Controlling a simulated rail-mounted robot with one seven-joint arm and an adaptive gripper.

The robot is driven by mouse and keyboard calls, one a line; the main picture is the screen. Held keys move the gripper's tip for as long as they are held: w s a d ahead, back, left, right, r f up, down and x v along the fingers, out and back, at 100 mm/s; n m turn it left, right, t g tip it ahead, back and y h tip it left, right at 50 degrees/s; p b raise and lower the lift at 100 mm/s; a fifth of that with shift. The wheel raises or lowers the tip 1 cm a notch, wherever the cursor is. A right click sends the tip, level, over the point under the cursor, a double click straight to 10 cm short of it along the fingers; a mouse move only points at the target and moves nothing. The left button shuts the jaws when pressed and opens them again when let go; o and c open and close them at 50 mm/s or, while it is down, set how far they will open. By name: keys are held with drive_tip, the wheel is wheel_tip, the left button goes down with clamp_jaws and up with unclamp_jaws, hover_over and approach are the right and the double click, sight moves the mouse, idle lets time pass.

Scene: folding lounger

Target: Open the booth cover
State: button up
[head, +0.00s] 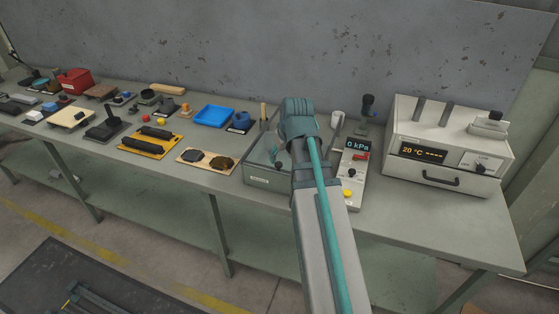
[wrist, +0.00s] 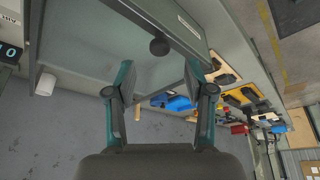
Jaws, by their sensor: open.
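The booth is a low grey box with a clear cover (head: 258,152), standing on the bench and partly hidden behind my arm in the head view. In the wrist view, the cover (wrist: 90,45) fills the upper middle, with a dark round knob (wrist: 159,46) near its labelled front edge. My gripper (wrist: 160,80) is open and empty, its two teal and dark fingers spread on either side of the line to the knob. The knob appears beyond the fingertips, not between them. In the head view, my arm hides the fingers. The cover appears shut.
A pressure unit reading 0 kPa (head: 356,165) stands right of the booth, with a white oven-like unit (head: 445,150) farther right. A board with dark pieces (head: 207,160) and a blue tray (head: 214,116) lie to the left. A wall stands behind the bench.

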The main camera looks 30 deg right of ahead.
sight(279, 164)
drive_tip(key=shift+p+x, duration=0.4)
drive_tip(key=shift+x, duration=2.15)
clamp_jaws()
